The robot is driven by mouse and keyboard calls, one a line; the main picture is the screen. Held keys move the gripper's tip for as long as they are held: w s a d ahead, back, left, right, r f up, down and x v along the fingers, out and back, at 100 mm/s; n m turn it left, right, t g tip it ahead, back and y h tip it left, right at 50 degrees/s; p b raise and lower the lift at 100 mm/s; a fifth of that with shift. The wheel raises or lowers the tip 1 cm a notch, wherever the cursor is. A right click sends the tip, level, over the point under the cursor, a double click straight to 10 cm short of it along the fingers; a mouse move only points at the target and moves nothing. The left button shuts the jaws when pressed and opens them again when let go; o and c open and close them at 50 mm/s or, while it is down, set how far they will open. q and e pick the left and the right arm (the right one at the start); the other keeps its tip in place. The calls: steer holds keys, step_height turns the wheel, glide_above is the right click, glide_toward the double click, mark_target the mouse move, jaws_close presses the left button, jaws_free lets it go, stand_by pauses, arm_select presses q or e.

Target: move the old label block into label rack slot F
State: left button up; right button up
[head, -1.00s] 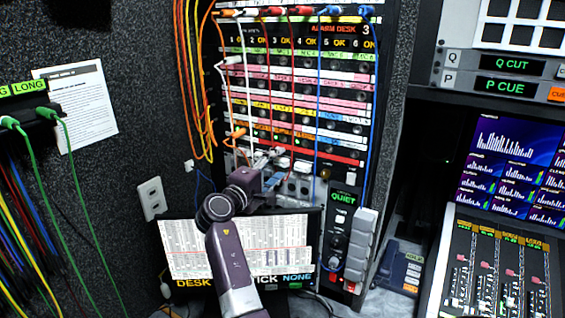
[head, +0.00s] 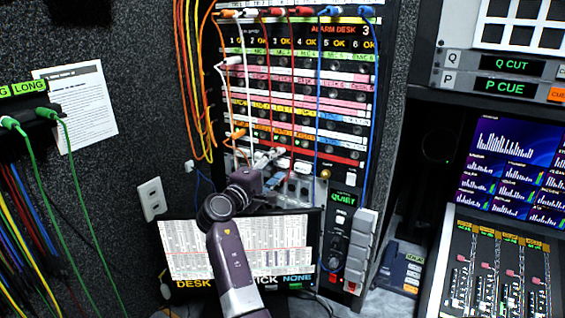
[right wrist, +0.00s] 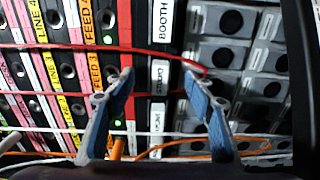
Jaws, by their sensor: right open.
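My right gripper (head: 275,168) reaches up to the lower part of the patch panel in the head view. In the right wrist view its two blue-padded fingers (right wrist: 158,84) are apart, with nothing clearly held. Between and beyond them is a dark strip with several white label blocks, one marked BOOTH (right wrist: 165,22) and a smaller one (right wrist: 158,82) between the fingertips. I cannot tell which block is the old one. A grey rack with dark round holes (right wrist: 228,55) lies right of the strip; it also shows in the head view (head: 298,188). Slot letters are not readable. My left gripper is not in view.
Red, white and orange cables (right wrist: 60,93) cross near the fingers. A blue cable (head: 371,110) hangs right of the panel.

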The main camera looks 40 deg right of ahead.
steer(key=shift+c, duration=0.5)
jaws_close()
steer(key=shift+a, duration=0.2)
steer(key=shift+v, duration=2.9)
steer(key=shift+v, duration=1.45)
steer(key=shift+s+d, duration=0.1)
